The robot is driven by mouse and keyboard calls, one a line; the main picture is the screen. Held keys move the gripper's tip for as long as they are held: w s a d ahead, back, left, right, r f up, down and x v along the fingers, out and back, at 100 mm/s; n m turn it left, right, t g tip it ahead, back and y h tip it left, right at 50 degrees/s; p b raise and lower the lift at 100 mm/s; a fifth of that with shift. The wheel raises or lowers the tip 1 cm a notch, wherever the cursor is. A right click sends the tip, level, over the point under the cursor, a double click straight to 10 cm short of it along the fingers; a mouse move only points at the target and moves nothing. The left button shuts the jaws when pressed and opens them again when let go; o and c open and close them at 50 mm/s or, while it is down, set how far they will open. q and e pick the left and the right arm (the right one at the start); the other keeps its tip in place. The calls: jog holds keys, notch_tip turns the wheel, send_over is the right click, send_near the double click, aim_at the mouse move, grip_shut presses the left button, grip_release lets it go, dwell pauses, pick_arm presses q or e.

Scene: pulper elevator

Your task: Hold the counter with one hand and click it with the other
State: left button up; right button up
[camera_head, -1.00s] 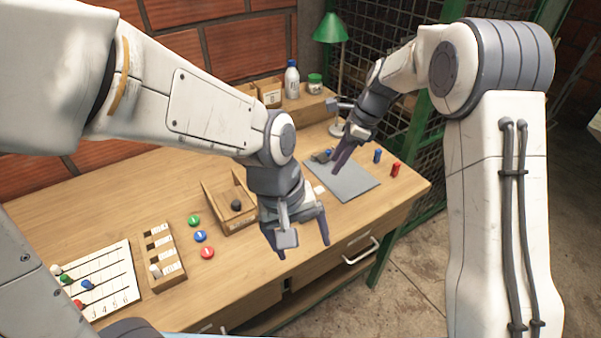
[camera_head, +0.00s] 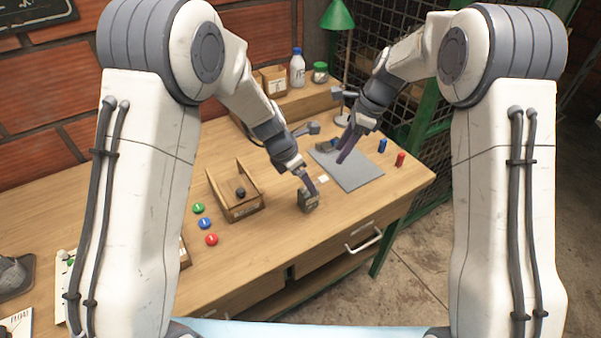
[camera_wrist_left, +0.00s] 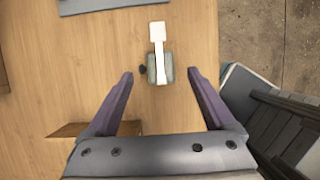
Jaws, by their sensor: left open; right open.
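A small grey-green box, which looks like the counter (camera_head: 308,203), stands on the bench near the front edge. In the left wrist view the counter (camera_wrist_left: 152,73) lies ahead between my finger lines, with a white strip across it. My left gripper (camera_head: 308,186) is open just above and behind the counter in the head view; I cannot tell whether it touches. Its two fingers (camera_wrist_left: 160,75) show spread and empty in the wrist view. My right gripper (camera_head: 347,150) is open above the grey mat (camera_head: 358,178), apart from the counter.
A wooden tray (camera_head: 240,213) with a dark knob is left of the counter. Green, blue and red (camera_head: 211,240) discs lie farther left. A blue (camera_head: 382,145) and a red (camera_head: 401,159) cylinder stand right of the mat. A lamp (camera_head: 337,16) and bottle (camera_head: 297,67) are behind.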

aim_at(315, 183)
pick_arm(q)
jog(key=x, duration=0.7)
jog(key=shift+w+d+f, duration=0.1)
jog(key=shift+d+f, duration=0.1)
jog(key=shift+f, duration=0.15)
grip_shut()
pick_arm(e)
grip_shut()
dwell(1.2)
